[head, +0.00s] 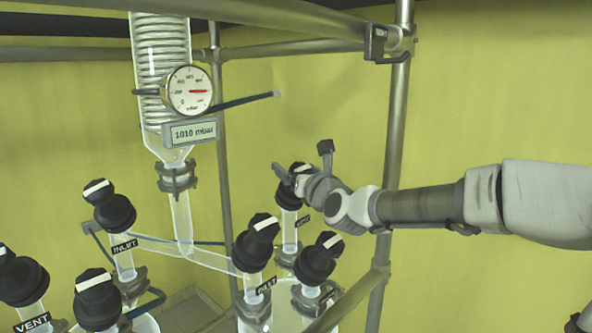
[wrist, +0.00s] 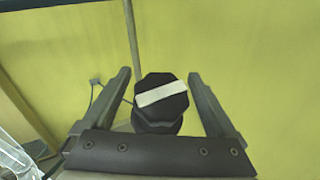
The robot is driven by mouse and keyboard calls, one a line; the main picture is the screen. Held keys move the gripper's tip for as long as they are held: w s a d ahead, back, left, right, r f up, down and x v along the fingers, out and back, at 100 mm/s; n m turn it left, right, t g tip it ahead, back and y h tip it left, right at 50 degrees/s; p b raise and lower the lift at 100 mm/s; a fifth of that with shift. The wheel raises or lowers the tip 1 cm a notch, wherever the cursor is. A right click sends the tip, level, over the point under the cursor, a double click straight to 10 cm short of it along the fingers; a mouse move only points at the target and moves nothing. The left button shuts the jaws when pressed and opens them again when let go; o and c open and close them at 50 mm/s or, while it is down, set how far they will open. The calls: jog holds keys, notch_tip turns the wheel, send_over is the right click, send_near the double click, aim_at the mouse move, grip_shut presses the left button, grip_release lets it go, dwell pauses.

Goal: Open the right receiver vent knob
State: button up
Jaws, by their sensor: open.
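A black knob (head: 287,196) with a white stripe tops a glass neck at the back right, with a small label below it that is hard to read. My gripper (head: 302,166) is at this knob and hides part of it. In the wrist view the knob (wrist: 160,103) sits between the two open fingers of my gripper (wrist: 159,74), with a gap visible on both sides. Its white stripe (wrist: 160,94) runs nearly level across the picture, its right end a little higher.
Other black knobs stand close by: the inlet knob (head: 257,242), one at the front right (head: 319,257), and several on the left, including a vent knob (head: 20,276). A metal post (head: 397,120) rises behind my arm. A gauge (head: 189,90) hangs by the glass coil.

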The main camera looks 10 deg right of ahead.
jog(key=shift+w, duration=0.1)
jog(key=c, duration=1.4)
jog(key=shift+n+y+p, duration=0.35)
jog(key=shift+n+y, duration=0.45)
jog(key=shift+a+n+y, duration=0.1)
jog(key=shift+n+y, duration=0.2)
jog(key=shift+n, duration=0.1)
jog(key=shift+s+a+r+n+g+y+p, duration=0.1)
jog(key=shift+a+n+g+y+p, duration=0.15)
jog(key=shift+n+g+y, duration=0.7)
jog(key=shift+s+a+n+g+y+p, duration=0.1)
jog(key=shift+n+g+y+p, duration=0.2)
jog(key=shift+n+y, duration=1.1)
jog(key=shift+s+a+n+g+y+p, duration=0.1)
jog(key=shift+n+g+y+p, duration=0.1)
jog(key=shift+n+g+y, duration=0.55)
jog(key=shift+s+a+n+g+y+p, duration=0.15)
jog(key=shift+n+g+y, duration=0.2)
jog(key=shift+n, duration=0.65)
